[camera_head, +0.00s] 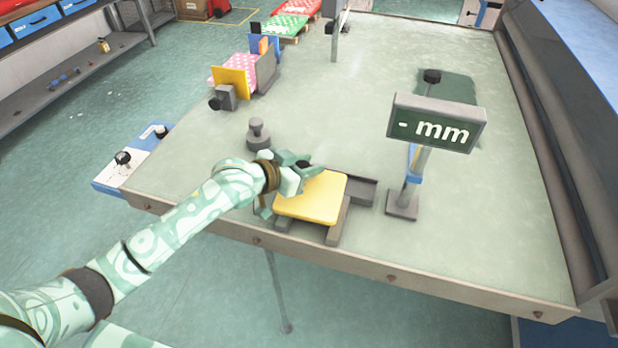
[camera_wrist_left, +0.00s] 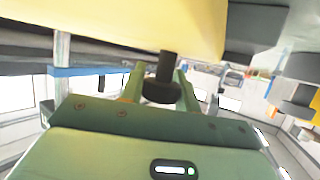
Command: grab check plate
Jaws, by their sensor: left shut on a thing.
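The check plate, a flat yellow plate (camera_head: 312,197), lies level over a grey stand near the table's front edge. In the left wrist view the yellow plate (camera_wrist_left: 130,22) fills the top, close to the fingers (camera_wrist_left: 160,78). A dark knob (camera_wrist_left: 163,75) shows between the fingers there; I cannot tell whether it belongs to the plate. My right gripper is not in view.
The grey stand (camera_head: 338,222) has rails under the plate. A post with an "mm" display (camera_head: 437,122) stands to the right. A grey knobbed weight (camera_head: 258,134) stands behind my gripper. Pink and yellow blocks (camera_head: 232,80) are at the back left. The middle of the table is clear.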

